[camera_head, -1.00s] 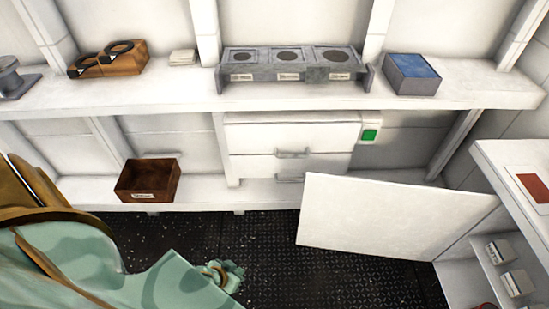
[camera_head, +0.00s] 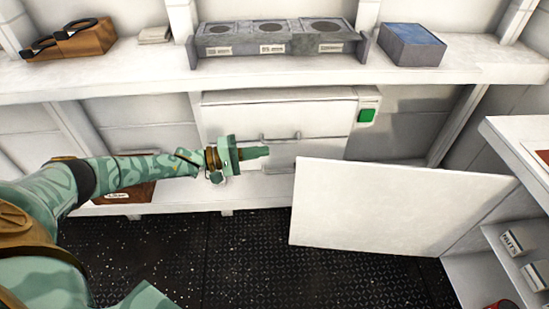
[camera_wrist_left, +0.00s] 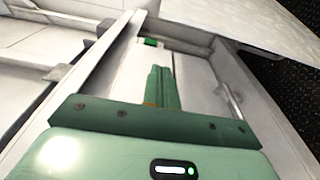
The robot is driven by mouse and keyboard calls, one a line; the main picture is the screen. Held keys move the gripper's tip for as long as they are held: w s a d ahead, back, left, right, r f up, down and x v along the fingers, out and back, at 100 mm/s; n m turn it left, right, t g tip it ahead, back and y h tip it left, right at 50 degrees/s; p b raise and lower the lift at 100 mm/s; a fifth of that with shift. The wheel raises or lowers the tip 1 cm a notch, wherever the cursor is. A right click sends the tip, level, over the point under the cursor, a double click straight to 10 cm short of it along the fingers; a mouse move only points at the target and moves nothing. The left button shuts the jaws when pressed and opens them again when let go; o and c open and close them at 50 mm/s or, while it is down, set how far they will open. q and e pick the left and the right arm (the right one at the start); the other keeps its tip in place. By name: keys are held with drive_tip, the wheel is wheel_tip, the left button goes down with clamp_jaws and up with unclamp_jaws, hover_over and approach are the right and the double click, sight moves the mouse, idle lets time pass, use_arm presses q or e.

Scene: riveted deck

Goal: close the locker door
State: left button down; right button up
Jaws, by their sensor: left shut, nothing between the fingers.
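The locker door (camera_head: 395,207) is a white panel standing open at the lower right in the head view. Its right edge meets the locker (camera_head: 490,235) on the right, whose shelves show. My left gripper (camera_head: 266,152) is shut and empty, in front of the white drawer unit and to the left of the door's free edge, apart from it in the picture. In the left wrist view its closed fingers (camera_wrist_left: 161,88) point towards the drawer unit, and a white panel at the top right may be the door. My right gripper is not in view.
The white drawer unit (camera_head: 240,112) has a handle and a green square (camera_head: 367,116). A long shelf (camera_head: 130,70) above carries a grey three-hole rack (camera_head: 270,42), a blue-topped box (camera_head: 412,42) and a brown block (camera_head: 75,42). A brown bin (camera_head: 125,193) is partly behind my arm. Dark floor lies open below.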

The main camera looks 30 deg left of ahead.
use_arm(q)
drive_tip(key=w+d, duration=0.2)
drive_tip(key=d, duration=0.6)
drive_tip(key=shift+w+d+b, duration=0.15)
drive_tip(key=shift+w+b, duration=0.05)
drive_tip(key=shift+b, duration=0.15)
